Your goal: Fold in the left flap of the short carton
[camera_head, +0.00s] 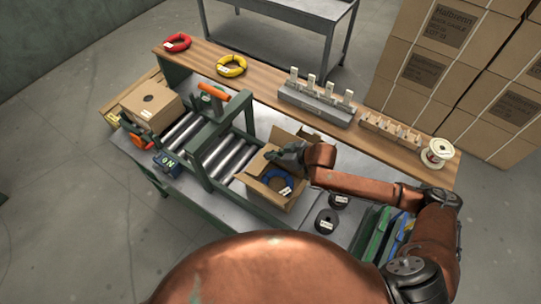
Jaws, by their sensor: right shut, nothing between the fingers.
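An open cardboard carton (263,196) stands at the right end of the rollers with a blue coil (279,182) inside. The coil bears a white label. Flaps show around the carton's opening; the left flap (256,163) appears to stand up beside my gripper. My right gripper (280,154) is shut and empty over the far left part of the opening. Whether it touches the flap I cannot tell. My left gripper is not in view.
A green press frame (209,155) spans the rollers (224,156) left of the carton. A closed carton (151,105) stands at the left end. A wooden shelf (271,88) behind holds red and yellow coils and racks. Black spools (326,221) lie at the right.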

